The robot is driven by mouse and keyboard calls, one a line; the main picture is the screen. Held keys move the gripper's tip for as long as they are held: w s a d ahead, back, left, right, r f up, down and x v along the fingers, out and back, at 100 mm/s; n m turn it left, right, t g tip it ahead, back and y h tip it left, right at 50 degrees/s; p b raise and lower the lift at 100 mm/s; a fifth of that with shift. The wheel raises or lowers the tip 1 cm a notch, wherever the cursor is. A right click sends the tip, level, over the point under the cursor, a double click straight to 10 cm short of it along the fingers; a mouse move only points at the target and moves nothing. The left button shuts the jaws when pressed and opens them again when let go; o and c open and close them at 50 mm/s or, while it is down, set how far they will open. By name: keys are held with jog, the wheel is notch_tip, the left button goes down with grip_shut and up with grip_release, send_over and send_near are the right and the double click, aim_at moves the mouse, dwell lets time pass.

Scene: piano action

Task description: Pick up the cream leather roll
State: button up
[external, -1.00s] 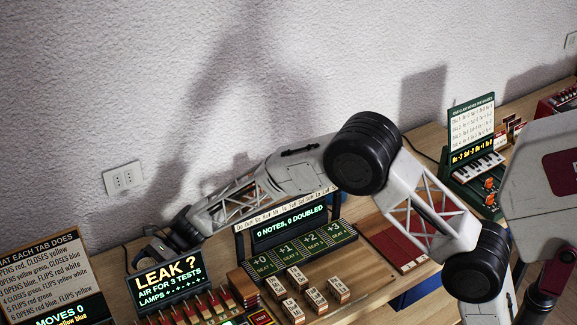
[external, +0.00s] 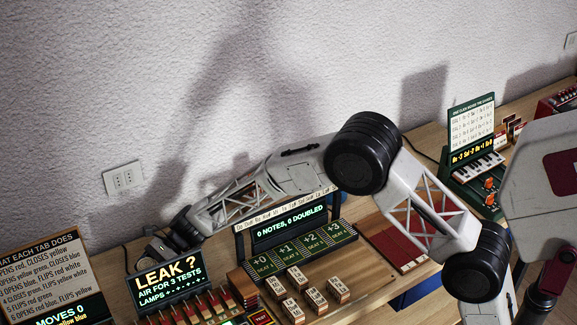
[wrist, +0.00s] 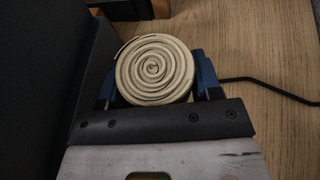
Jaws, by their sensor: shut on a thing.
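The cream leather roll (wrist: 154,70) is a tight spiral seen end-on in the wrist view. It sits between the two blue-padded fingers of my gripper (wrist: 156,82), which is shut on it. In the external view my gripper (external: 160,246) is low over the back of the bench, behind the LEAK sign; the roll cannot be made out there. I cannot tell whether the roll still touches the wood.
A dark panel (wrist: 45,70) stands close on the left in the wrist view. A black cable (wrist: 270,86) lies on the wood (wrist: 250,45) to the right. The LEAK sign (external: 170,283) and the seat display (external: 290,228) stand near my arm.

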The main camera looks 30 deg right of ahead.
jog(key=shift+r, duration=5)
